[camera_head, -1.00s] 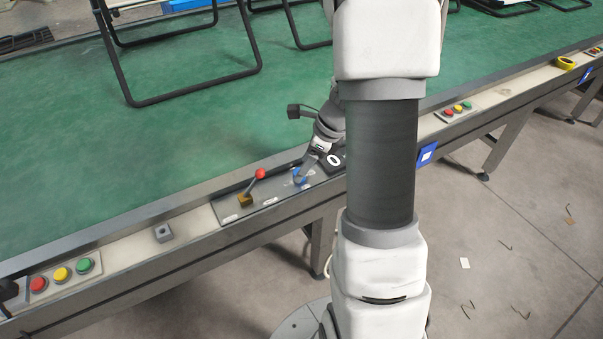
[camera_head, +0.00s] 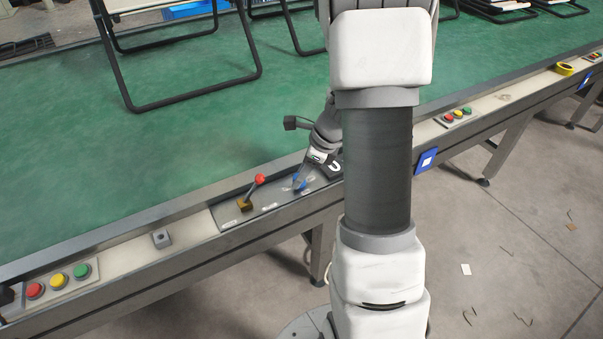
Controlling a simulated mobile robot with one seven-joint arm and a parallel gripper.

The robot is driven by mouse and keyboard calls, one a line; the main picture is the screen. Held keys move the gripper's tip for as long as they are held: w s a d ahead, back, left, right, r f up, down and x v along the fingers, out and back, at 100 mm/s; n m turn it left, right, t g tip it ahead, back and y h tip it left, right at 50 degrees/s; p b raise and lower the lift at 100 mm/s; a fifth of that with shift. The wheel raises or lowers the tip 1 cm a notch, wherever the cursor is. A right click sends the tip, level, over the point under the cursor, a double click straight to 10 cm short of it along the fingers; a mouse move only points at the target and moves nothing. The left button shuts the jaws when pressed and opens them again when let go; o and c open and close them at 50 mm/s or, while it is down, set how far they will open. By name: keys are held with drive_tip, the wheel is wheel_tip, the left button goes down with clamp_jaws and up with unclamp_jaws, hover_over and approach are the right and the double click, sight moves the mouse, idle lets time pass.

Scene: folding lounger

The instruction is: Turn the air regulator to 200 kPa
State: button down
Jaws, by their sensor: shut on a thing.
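The air regulator's blue knob (camera_head: 299,183) sits on a grey panel (camera_head: 268,222) set in the near rail of the bench. My gripper (camera_head: 301,184) comes down onto the knob from the upper right and is shut on it. The fingers partly hide the knob. A round gauge (camera_head: 336,166) with a white face stands just right of the knob. My arm covers part of it, and its reading is too small to tell.
A red-balled lever (camera_head: 259,180) on a brass block stands left of the knob. Red, yellow and green buttons (camera_head: 58,280) lie far left, with another set (camera_head: 457,115) at right. Black folding frames (camera_head: 262,70) stand on the green bench top (camera_head: 190,135).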

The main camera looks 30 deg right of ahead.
drive_tip(key=shift+n, duration=0.3)
drive_tip(key=n+p, duration=0.1)
drive_tip(key=n, duration=0.1)
drive_tip(key=n+g+y+p, duration=0.1)
drive_tip(key=shift+w+d+r+n, duration=0.1)
drive_tip(key=shift+r+n, duration=0.05)
drive_tip(key=shift+n, duration=0.25)
drive_tip(key=n+g+p, duration=0.2)
drive_tip(key=n, duration=0.2)
drive_tip(key=shift+w+p, duration=0.15)
drive_tip(key=shift+p, duration=0.2)
drive_tip(key=n+g+p, duration=0.1)
drive_tip(key=n, duration=0.1)
drive_tip(key=n+p, duration=0.1)
drive_tip(key=n, duration=0.2)
drive_tip(key=shift+w+g, duration=0.1)
drive_tip(key=shift+g, duration=0.3)
drive_tip(key=n+g+h+p, duration=0.1)
drive_tip(key=n, duration=0.3)
drive_tip(key=shift+w, duration=0.1)
drive_tip(key=shift+n, duration=0.3)
drive_tip(key=shift+c, duration=2.3)
unclamp_jaws()
